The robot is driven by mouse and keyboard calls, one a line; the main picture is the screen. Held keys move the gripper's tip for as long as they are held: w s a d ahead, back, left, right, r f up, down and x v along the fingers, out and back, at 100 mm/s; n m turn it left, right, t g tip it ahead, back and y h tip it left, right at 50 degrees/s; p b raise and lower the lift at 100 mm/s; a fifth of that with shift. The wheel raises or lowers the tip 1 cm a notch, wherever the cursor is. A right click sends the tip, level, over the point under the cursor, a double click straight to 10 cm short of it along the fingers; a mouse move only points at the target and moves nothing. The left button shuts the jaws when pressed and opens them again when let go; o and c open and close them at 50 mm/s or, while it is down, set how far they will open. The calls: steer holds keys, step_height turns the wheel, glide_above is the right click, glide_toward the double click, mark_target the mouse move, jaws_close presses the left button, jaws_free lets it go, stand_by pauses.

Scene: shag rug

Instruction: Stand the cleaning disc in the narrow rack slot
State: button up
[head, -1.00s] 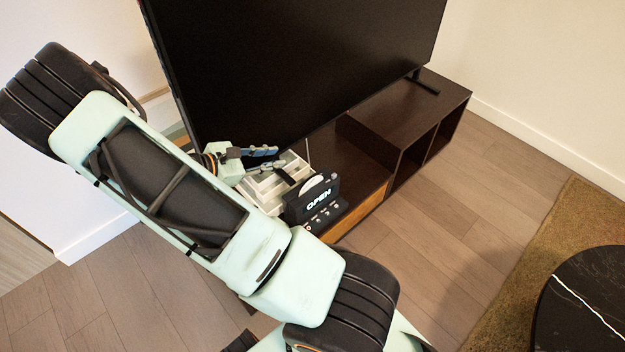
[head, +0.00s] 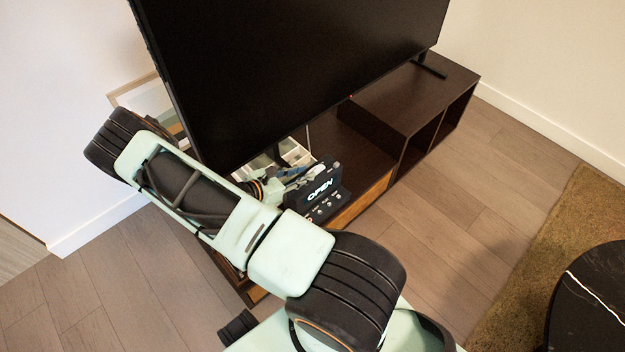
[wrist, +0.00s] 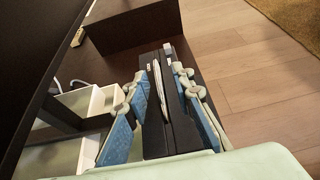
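The cleaning disc (wrist: 158,88) shows in the wrist view as a pale, nearly edge-on strip standing in the top of a black player (wrist: 155,138). In the head view the player (head: 325,208) has a lit "OPEN" sign on its front. My gripper (wrist: 160,78) is open, with one blue-padded finger on each side of the disc. I cannot tell whether either finger touches it. My gripper (head: 298,178) partly covers the disc in the head view. The pale rack (head: 294,153) with dividers is behind it; it also shows left of the fingers in the wrist view (wrist: 98,101).
A dark TV cabinet (head: 385,118) carries these things. A large TV screen (head: 290,70) rises close behind my gripper. A cable (wrist: 76,84) lies near the rack. A black round table (head: 592,295) stands on the rug at right; the wooden floor between is clear.

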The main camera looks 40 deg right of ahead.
mark_target(312, 168)
steer(key=x, duration=0.1)
steer(key=b+x, duration=0.1)
steer(key=x, duration=0.2)
steer(key=shift+w+f+b, duration=0.2)
steer(key=shift+w+b, duration=0.15)
steer(key=shift+b, duration=0.05)
steer(key=shift+d, duration=0.5)
steer(key=shift+c, duration=0.6)
jaws_close()
